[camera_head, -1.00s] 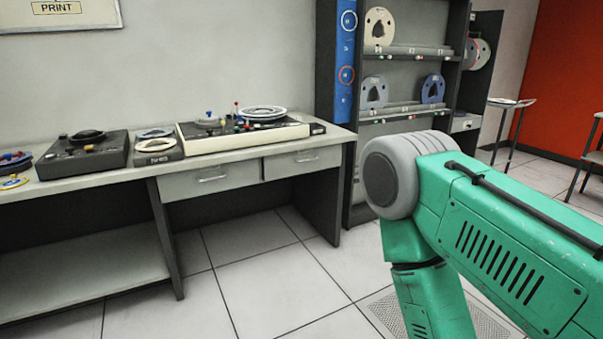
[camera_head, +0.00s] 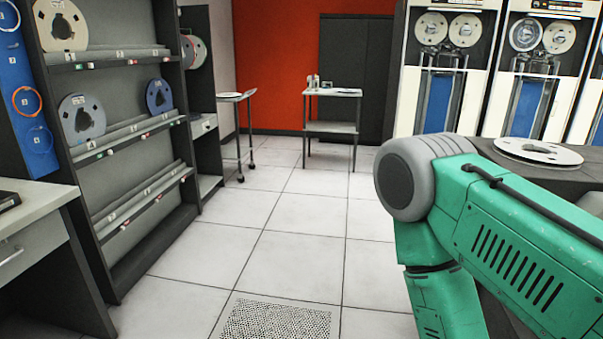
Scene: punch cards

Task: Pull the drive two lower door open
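Tape drive cabinets stand along the back right. One drive (camera_head: 448,60) shows two white reels above a blue lower section. A second drive (camera_head: 540,65) stands to its right, also with two reels and a blue lower section, and a third is cut off at the right edge. I cannot tell which is drive two, and the lowest parts are hidden behind my arm and a dark surface. My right arm, green with a grey joint, fills the lower right. Neither gripper shows.
A reel rack (camera_head: 120,150) stands at the left beside a desk (camera_head: 30,225). A white reel (camera_head: 538,152) lies on a dark surface at right. The tiled floor (camera_head: 300,215) between is clear.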

